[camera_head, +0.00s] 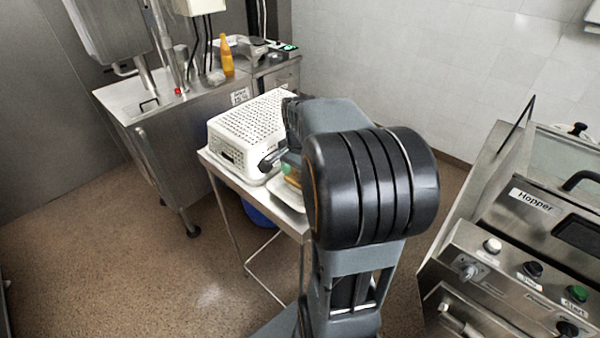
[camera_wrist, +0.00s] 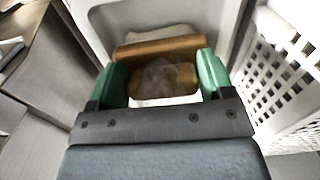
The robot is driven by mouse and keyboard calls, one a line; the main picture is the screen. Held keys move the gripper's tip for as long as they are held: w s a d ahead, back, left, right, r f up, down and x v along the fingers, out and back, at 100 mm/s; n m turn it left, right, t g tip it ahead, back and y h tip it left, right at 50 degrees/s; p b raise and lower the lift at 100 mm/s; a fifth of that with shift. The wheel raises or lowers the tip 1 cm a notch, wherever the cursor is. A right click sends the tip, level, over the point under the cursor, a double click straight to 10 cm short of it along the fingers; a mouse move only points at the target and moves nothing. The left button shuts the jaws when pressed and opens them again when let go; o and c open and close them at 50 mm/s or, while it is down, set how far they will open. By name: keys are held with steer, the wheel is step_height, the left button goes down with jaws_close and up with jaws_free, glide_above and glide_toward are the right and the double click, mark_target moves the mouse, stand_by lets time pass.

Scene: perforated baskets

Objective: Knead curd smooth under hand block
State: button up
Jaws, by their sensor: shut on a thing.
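My gripper (camera_wrist: 160,80) has green fingers and is shut on a tan-brown hand block (camera_wrist: 158,47) between them. A pale, blurred patch shows at the block's middle; I cannot tell whether it is curd. The block is over a white tray (camera_wrist: 101,17), and whether it touches anything below is hidden. In the head view my arm covers most of the gripper, and only a corner of the white tray (camera_head: 288,195) shows on the small steel table (camera_head: 232,178).
A white perforated basket (camera_head: 248,128) sits bottom-up on the steel table, close beside the tray; its slotted side also shows in the wrist view (camera_wrist: 275,85). A blue bin (camera_head: 258,213) stands below. A steel hopper machine (camera_head: 520,235) is at right, a steel cabinet (camera_head: 165,125) at left.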

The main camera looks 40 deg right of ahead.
steer(key=shift+f, duration=0.1)
steer(key=shift+r+p, duration=2.95)
steer(key=shift+r, duration=0.65)
steer(key=shift+f, duration=0.2)
steer(key=shift+f+b, duration=2.25)
steer(key=shift+f, duration=0.55)
steer(key=shift+f+b, duration=0.35)
steer(key=shift+f, duration=0.3)
steer(key=shift+r, duration=0.1)
